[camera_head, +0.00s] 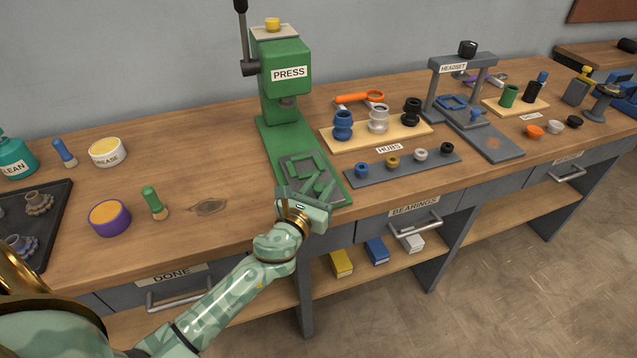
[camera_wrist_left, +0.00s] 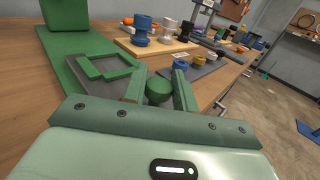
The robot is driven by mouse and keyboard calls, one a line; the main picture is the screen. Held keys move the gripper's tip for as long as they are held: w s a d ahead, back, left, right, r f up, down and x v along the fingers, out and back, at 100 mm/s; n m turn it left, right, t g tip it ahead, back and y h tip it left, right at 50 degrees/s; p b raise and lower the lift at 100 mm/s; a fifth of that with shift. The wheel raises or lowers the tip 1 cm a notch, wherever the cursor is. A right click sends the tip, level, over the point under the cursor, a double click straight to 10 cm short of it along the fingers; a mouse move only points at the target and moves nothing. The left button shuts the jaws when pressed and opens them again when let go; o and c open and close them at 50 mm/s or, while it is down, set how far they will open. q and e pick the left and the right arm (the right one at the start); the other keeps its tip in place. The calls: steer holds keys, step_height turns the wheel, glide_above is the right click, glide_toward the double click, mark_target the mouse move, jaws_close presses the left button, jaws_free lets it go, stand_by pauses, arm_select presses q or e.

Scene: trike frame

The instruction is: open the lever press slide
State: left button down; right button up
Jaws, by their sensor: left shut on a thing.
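The green lever press (camera_head: 285,80) stands at the back of the bench, with its green base running toward the front edge. Its slide (camera_head: 302,160), a grey plate with a raised green frame, lies at the front of that base. In the left wrist view the slide (camera_wrist_left: 92,80) is just ahead of my fingers. My left gripper (camera_head: 318,186) is at the front end of the slide. In the left wrist view my left gripper (camera_wrist_left: 160,92) is shut on a round green knob (camera_wrist_left: 158,88). The knob is hidden in the head view. My right gripper is not in view.
A wooden hubs board (camera_head: 375,135) and a grey strip of small bearings (camera_head: 402,166) lie right of the press.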

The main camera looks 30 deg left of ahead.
arm_select(q)
steer(key=c, duration=1.1)
jaws_free()
steer(key=s, duration=0.5)
steer(key=s+d+b, duration=0.1)
steer(key=s, duration=0.5)
steer(key=s+b, duration=0.1)
steer(key=s, duration=0.4)
steer(key=shift+s+d, duration=0.15)
